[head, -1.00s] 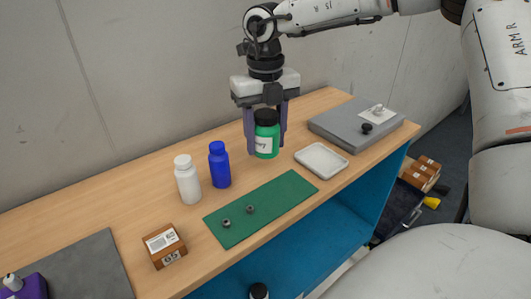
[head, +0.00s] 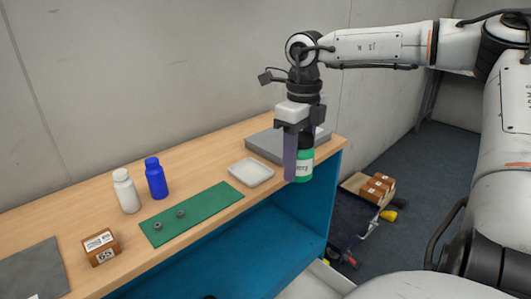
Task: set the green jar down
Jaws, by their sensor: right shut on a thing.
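The green jar (head: 305,166) has a black lid and a white label, partly hidden by a gripper finger. My right gripper (head: 299,158) is shut on it from above, with its purple fingers on either side. The jar is upright. In the head view it overlaps the table's front right edge, in front of the grey box and right of the white tray. I cannot tell how high it hangs or whether it is past the edge. My left gripper is not in view.
On the wooden table (head: 205,163) are a white tray (head: 251,173), a green mat (head: 195,212) with small metal parts, a blue bottle (head: 156,179), a white bottle (head: 126,192), a brown box (head: 101,247) and a flat grey box (head: 264,146).

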